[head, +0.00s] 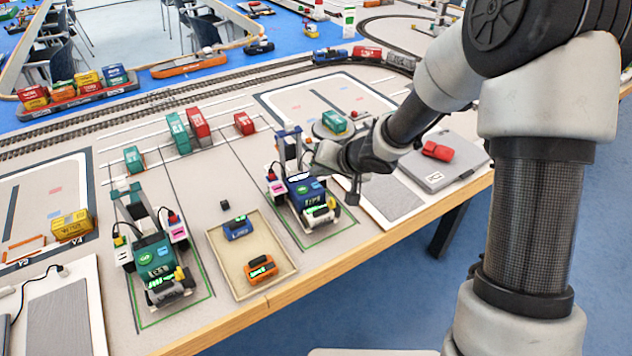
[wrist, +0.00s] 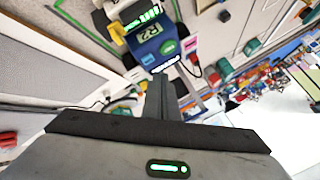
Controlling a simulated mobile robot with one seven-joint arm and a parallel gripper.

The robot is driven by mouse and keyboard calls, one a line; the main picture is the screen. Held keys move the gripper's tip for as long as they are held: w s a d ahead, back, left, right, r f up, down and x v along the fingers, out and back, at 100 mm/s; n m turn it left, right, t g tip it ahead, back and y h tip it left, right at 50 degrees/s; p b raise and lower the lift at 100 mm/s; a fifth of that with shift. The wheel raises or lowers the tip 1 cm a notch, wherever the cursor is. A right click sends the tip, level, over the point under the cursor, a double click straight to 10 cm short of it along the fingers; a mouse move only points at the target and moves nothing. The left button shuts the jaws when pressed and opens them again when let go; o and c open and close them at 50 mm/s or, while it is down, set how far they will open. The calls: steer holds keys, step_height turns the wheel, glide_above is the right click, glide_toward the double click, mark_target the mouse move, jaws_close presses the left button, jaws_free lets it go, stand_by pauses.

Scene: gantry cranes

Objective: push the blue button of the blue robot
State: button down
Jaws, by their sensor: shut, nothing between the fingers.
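The blue robot (head: 304,192) stands inside a green outline near the table's front edge, right of the tray. In the wrist view the blue robot (wrist: 150,38) shows an R2 label, a round green button (wrist: 168,47) and a light-blue square button (wrist: 147,60). My gripper (head: 322,158) is just behind and above the robot in the head view, partly covering that area. In the wrist view my gripper (wrist: 160,82) is shut and empty, its fingertips close to the light-blue button. I cannot tell whether they touch it.
A green robot (head: 155,255) stands to the left. Between the two robots lies a beige tray (head: 232,280) with a blue vehicle (head: 238,228) and an orange vehicle (head: 261,269). A grey box with a red car (head: 437,151) is on the right. Containers (head: 198,125) stand behind.

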step_height(320, 180, up, 5)
steer(key=p, duration=0.5)
steer(key=shift+r, duration=0.15)
steer(key=s+d+r+t+h+p, duration=0.1)
steer(key=s+d+r+h+p, duration=0.25)
steer(key=d+r, duration=0.6)
steer(key=s+d+r+h+p, duration=0.2)
steer(key=s+d+r+h, duration=0.3)
steer(key=r, duration=0.7)
steer(key=s+d+r+g+y+p, duration=0.1)
steer(key=s+r, duration=0.3)
steer(key=s, duration=0.6)
steer(key=s+d+r+g+y+p, duration=0.1)
steer(key=s+r+p, duration=0.1)
steer(key=s, duration=0.8)
steer(key=shift+s+r+n, duration=0.4)
steer(key=shift+r, duration=0.5)
